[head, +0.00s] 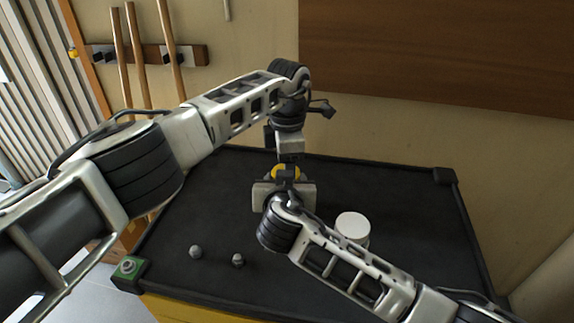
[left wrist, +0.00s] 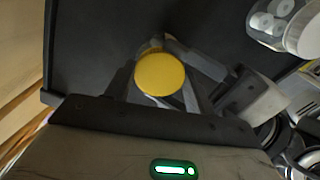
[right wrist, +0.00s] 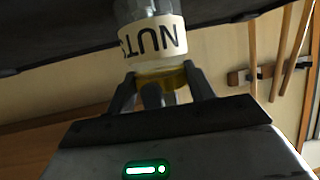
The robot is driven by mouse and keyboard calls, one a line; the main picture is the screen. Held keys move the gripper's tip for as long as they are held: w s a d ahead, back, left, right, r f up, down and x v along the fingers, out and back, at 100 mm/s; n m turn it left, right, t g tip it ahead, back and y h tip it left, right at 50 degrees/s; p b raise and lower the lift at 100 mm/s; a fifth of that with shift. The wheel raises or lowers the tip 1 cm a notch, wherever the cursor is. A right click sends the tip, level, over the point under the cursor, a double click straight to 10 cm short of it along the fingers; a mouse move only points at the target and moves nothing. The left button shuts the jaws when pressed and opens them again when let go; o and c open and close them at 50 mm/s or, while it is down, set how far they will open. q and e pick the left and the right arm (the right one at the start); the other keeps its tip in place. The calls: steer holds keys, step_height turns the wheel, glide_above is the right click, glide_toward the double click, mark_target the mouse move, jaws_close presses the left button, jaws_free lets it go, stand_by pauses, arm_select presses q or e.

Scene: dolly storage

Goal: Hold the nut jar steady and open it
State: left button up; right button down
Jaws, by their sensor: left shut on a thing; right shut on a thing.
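The nut jar has a yellow lid (head: 286,171) and stands near the middle of the dark top in the head view. Its clear body carries a cream label (right wrist: 152,38) with letters reading NUTS, upside down in the right wrist view. My left gripper (left wrist: 160,92) is shut on the jar; the left wrist view looks down on the round lid. My right gripper (right wrist: 161,84) is shut on the jar at its yellow lid. The exact contact of the left fingers is hidden under the lid. The lid sits on the jar.
A white-lidded jar (head: 352,225) stands right of the nut jar, partly behind my right forearm. Two small grey knobs (head: 195,252) (head: 238,260) lie at the front left of the dolly top (head: 400,200). The back right is clear.

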arm_select(q)
steer(key=shift+a+f, duration=0.15)
steer(key=shift+a, duration=0.2)
arm_select(e)
steer(key=shift+d+f+h, duration=0.25)
steer(key=shift+d+h, duration=0.05)
steer(key=shift+d, duration=0.1)
arm_select(q)
steer(key=o, duration=1.1)
steer(key=shift+s+d, duration=0.1)
arm_select(e)
steer(key=shift+a, duration=0.15)
arm_select(q)
steer(key=shift+d+r, duration=0.1)
steer(key=shift+r, duration=0.2)
step_height(320, 180, up, 4)
steer(key=shift+d+r, duration=0.1)
arm_select(e)
steer(key=shift+c, duration=2.4)
jaws_free()
steer(key=shift+a, duration=0.1)
steer(key=shift+r, duration=0.1)
